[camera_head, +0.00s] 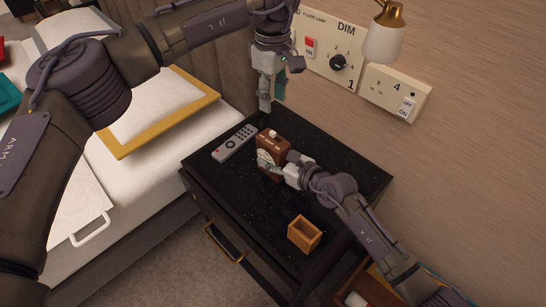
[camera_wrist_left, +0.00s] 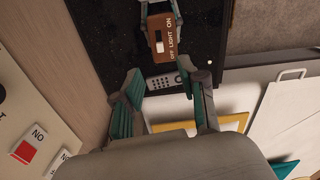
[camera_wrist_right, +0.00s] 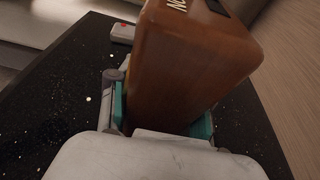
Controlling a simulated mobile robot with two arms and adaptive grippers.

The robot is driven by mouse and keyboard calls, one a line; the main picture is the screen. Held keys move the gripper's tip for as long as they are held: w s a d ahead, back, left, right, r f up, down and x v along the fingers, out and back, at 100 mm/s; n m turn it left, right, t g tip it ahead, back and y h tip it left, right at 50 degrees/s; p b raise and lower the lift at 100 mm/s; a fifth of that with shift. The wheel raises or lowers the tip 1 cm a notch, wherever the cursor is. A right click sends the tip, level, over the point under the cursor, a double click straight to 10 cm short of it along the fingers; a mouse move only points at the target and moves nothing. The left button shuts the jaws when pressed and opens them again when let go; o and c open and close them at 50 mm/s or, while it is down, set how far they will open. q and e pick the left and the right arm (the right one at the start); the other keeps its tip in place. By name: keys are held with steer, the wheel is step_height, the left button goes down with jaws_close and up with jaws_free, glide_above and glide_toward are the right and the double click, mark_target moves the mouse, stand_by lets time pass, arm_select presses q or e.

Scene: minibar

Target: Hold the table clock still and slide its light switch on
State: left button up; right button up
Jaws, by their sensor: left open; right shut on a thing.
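The brown table clock (camera_head: 281,147) stands on the black nightstand. Its top shows in the left wrist view (camera_wrist_left: 152,24), marked OFF, LIGHT and ON. The white light switch (camera_wrist_left: 159,46) sits at the OFF end of its slot; it also shows in the head view (camera_head: 273,133). My right gripper (camera_head: 272,163) is shut on the clock's body, a finger on either side in the right wrist view (camera_wrist_right: 160,118). My left gripper (camera_head: 265,106) is open and empty, above and behind the clock, apart from it. It also shows in its own wrist view (camera_wrist_left: 160,70).
A grey remote (camera_head: 235,143) lies left of the clock on the nightstand (camera_head: 340,167). An empty wooden box (camera_head: 304,234) stands near the front. A wall panel with switches and a dial (camera_head: 330,50) and a lamp (camera_head: 384,40) are close behind my left gripper. The bed is left.

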arm_select(q)
steer(key=shift+c, duration=0.2)
arm_select(e)
steer(key=shift+c, duration=1)
arm_select(q)
steer(key=shift+c, duration=1.2)
steer(key=shift+w+a+f+m+t+y, duration=0.1)
steer(key=shift+w+a+m+t+y, duration=0.2)
steer(key=shift+t+y, duration=0.25)
steer(key=shift+c, duration=1.4)
steer(key=shift+w+a+m+t+y, duration=0.2)
steer(key=shift+a+m+t+y, duration=0.1)
steer(key=shift+t+y, duration=0.15)
jaws_close()
steer(key=shift+w+a+t+y, duration=0.25)
steer(key=shift+w+t+y, duration=0.05)
